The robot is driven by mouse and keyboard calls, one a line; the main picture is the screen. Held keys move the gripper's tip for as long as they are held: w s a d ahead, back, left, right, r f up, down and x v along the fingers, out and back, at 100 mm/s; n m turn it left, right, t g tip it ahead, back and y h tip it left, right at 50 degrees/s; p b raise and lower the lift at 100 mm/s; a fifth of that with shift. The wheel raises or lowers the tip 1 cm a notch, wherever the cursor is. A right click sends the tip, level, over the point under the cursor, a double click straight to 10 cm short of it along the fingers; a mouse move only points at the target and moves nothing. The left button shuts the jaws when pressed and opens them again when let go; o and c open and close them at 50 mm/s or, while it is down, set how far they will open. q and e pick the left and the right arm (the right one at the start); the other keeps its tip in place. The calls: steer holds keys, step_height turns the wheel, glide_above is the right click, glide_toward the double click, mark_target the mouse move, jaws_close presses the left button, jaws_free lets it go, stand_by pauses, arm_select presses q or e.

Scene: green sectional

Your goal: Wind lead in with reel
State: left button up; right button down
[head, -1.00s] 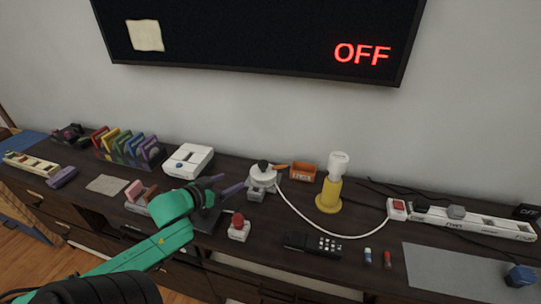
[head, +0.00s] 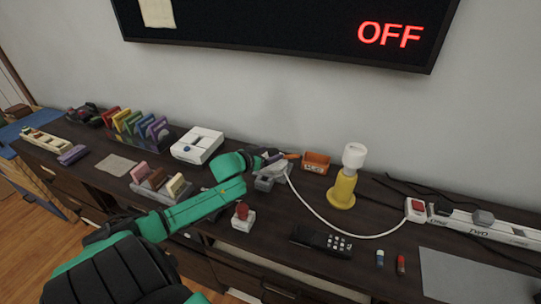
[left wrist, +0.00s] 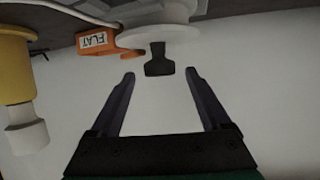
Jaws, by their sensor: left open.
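The reel (head: 265,183) stands on the dark sideboard, with a grey base and pale drum partly hidden by my left gripper. In the left wrist view its white drum (left wrist: 157,33) and dark knob (left wrist: 158,62) show at the top. A white lead (head: 318,216) curves from the reel to a red-switched socket (head: 417,209). My left gripper (head: 275,157) is open at the reel's top. In the left wrist view the knob lies between and just beyond its fingertips (left wrist: 159,75), apparently untouched. My right gripper is out of view.
A red-knobbed block (head: 243,217) and dark remote (head: 321,241) lie in front.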

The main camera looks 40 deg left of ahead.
arm_select(q)
steer(key=shift+w+f, duration=0.25)
steer(key=shift+w, duration=0.45)
steer(key=shift+s, duration=0.1)
jaws_close()
